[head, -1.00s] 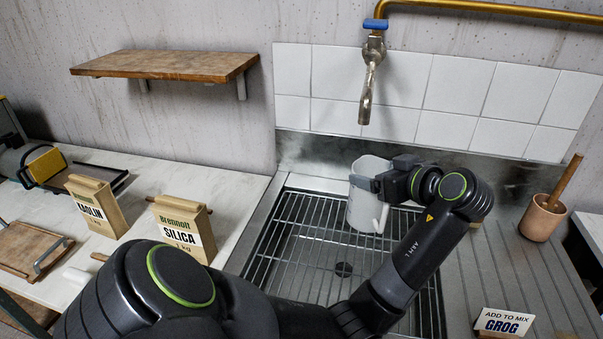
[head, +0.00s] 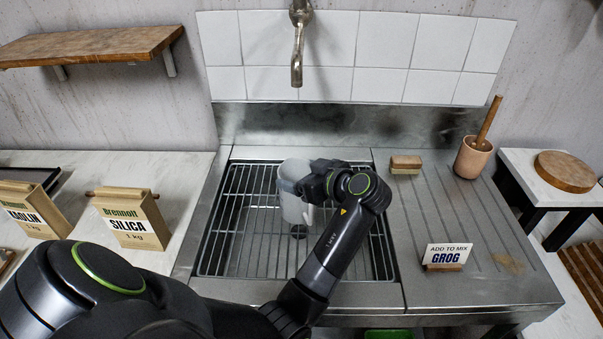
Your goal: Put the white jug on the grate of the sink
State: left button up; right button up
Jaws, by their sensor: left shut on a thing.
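The white jug (head: 293,207) is upright over the middle of the sink's wire grate (head: 225,235). My left gripper (head: 306,187) is shut on the jug from its right side and hides part of it. The jug's handle points toward the front right. I cannot tell whether the jug's base touches the grate or hangs just above it. A dark drain (head: 298,232) shows below the grate near the jug's foot. My right gripper is not in view.
A tap (head: 298,50) hangs behind the jug. On the right drainboard are a brush (head: 405,165), a pot with a pestle (head: 471,160) and a GROG sign (head: 446,255). A SILICA bag (head: 132,222) and KAOLIN bag (head: 32,212) stand on the left counter.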

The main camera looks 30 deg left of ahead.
pick_arm(q)
jog(key=shift+f, duration=0.1)
jog(key=o, duration=1.3)
